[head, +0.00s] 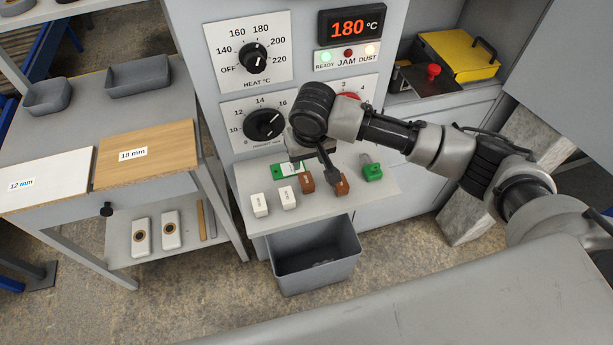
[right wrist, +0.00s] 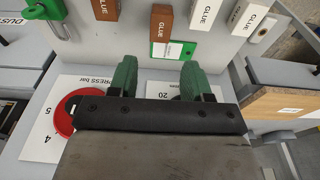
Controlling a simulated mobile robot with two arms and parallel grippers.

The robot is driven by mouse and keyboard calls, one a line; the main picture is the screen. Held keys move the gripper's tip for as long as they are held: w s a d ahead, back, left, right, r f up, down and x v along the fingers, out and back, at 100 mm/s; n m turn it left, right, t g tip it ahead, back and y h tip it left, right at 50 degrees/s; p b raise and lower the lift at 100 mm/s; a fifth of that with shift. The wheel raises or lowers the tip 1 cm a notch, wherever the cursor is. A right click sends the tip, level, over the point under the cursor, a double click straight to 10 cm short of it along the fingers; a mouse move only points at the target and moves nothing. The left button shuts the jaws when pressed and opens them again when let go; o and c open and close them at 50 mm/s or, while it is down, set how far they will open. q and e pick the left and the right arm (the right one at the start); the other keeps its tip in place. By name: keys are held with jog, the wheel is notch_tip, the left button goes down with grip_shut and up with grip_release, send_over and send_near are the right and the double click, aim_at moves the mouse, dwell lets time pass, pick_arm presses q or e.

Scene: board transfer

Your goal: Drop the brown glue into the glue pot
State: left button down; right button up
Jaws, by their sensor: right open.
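Two brown glue blocks stand on the grey shelf (head: 330,212) of the machine. One brown block (head: 307,181) is beside the white ones, and the other (head: 341,185) is further right. They show in the right wrist view as a brown block marked GLUE (right wrist: 160,22) and another brown block (right wrist: 105,10). My right gripper (head: 314,160) is over the back of the shelf, its green fingers (right wrist: 160,72) spread and empty. One brown block lies ahead of the gap, apart from the fingers. I cannot make out a glue pot. My left gripper is out of view.
Two white glue blocks (head: 259,205) (head: 288,197) stand at the shelf's left. A green object (head: 371,168) is at its right, and a green-edged card (right wrist: 172,50) lies behind the blocks. A grey bin (head: 314,262) is below. A workbench with boards (head: 148,150) stands left.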

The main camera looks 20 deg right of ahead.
aim_at(306, 185)
jog(key=f, duration=0.3)
jog(key=w+f, duration=0.1)
jog(key=f, duration=0.3)
jog(key=f+p, duration=0.1)
jog(key=f, duration=0.3)
jog(key=shift+w, duration=0.2)
jog(key=c, duration=0.8)
jog(key=shift+o, duration=0.2)
jog(key=shift+r, duration=0.5)
notch_tip(306, 185, up, 3)
jog(key=shift+f+b, duration=0.15)
jog(key=shift+b, duration=0.15)
jog(key=s+d+r, duration=0.7)
jog(key=s+d, duration=0.1)
jog(key=s+a+r, duration=0.1)
jog(key=s+r, duration=0.5)
jog(key=shift+a+r+b, duration=0.2)
jog(key=shift+r+b, duration=0.05)
jog(key=shift+b, duration=0.05)
